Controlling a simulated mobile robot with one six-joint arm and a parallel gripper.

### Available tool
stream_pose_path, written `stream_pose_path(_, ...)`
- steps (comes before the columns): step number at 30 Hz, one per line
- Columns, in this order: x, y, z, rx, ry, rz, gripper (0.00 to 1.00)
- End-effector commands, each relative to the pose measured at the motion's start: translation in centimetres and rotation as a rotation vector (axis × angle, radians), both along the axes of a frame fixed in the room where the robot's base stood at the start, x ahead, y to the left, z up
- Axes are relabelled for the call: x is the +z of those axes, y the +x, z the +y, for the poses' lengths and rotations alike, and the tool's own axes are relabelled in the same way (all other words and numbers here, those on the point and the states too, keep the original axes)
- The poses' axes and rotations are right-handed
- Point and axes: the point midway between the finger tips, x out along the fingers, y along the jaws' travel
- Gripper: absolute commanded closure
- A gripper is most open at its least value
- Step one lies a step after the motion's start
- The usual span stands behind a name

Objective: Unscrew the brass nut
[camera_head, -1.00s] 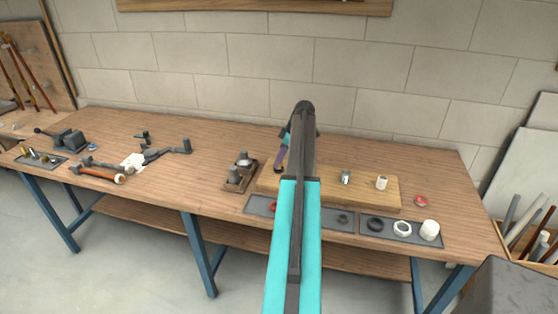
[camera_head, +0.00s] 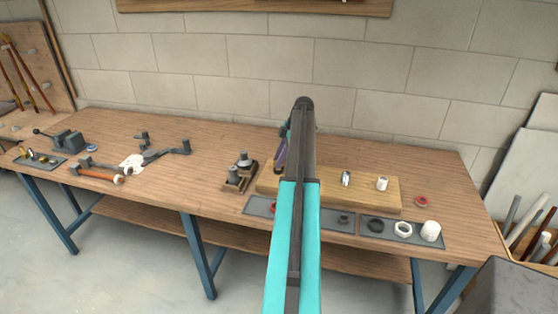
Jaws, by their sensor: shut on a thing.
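A wooden board (camera_head: 365,193) lies on the workbench and bears several fittings. My teal and dark arm runs up the middle of the picture and covers part of the board's left half. Only a dark, purplish part of my gripper (camera_head: 280,157) shows left of the arm, low over the board's left end. It is shut, with its fingertips mostly hidden. The brass nut cannot be made out; that spot is hidden by the gripper and arm. A metal fitting (camera_head: 346,178) and a white fitting (camera_head: 382,183) stand on the board to the right.
A grey tray (camera_head: 430,241) with rings and a white cap lies in front of the board. A dark fixture (camera_head: 238,172) stands left of it. A vise (camera_head: 69,139) and tools are far left.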

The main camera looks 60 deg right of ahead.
Motion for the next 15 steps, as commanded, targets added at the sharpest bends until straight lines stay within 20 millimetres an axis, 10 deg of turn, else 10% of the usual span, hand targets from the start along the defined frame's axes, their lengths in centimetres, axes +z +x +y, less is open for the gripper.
stream_pose_path(15, 0.06, 0.2, -0.06, 0.294, 0.0, 0.001, 0.95)
